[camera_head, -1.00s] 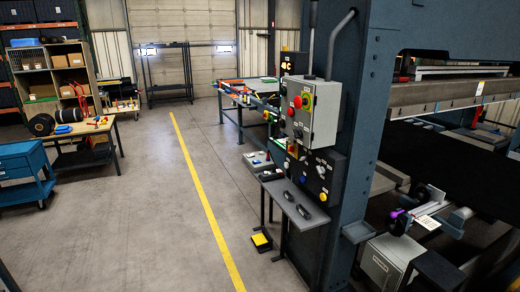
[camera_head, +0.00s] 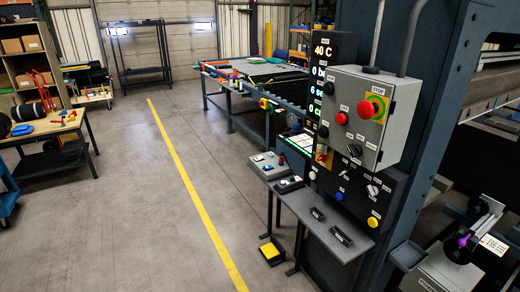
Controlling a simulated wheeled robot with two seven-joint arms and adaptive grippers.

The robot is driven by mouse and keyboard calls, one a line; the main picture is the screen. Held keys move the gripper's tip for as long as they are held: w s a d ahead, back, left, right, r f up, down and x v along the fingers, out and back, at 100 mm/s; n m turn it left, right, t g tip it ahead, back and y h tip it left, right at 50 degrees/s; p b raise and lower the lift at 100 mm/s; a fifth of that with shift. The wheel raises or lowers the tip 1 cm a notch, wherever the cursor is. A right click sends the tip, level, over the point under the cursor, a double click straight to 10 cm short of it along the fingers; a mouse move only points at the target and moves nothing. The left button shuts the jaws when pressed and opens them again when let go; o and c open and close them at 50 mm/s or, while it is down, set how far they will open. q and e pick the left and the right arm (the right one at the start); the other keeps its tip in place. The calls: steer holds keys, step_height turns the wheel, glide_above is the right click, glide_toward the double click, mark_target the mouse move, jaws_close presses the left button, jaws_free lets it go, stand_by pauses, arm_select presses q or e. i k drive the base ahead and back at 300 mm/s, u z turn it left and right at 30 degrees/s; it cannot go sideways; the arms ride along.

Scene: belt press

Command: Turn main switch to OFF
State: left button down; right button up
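A grey control box (camera_head: 376,118) is fixed to the dark press column, with a black panel (camera_head: 340,196) below it. The box carries a red mushroom button on a yellow-green plate (camera_head: 371,108), a red button (camera_head: 341,118), a green button (camera_head: 362,109) and a black knob (camera_head: 354,151). A small red and yellow rotary switch (camera_head: 323,156) sits on the left, by the box's lower edge; it may be the main switch. Its label and setting are too small to read. Neither of my grippers is in view.
A grey shelf (camera_head: 322,232) with two black handles juts out below the panel. A yellow foot pedal (camera_head: 270,251) is on the floor. A worktable (camera_head: 250,75) stands behind.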

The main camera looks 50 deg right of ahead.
mark_target(323, 158)
steer(key=z, duration=0.15)
steer(key=i, duration=1.3)
steer(key=z, duration=1.45)
steer(key=i, duration=0.9)
steer(key=z, duration=0.95)
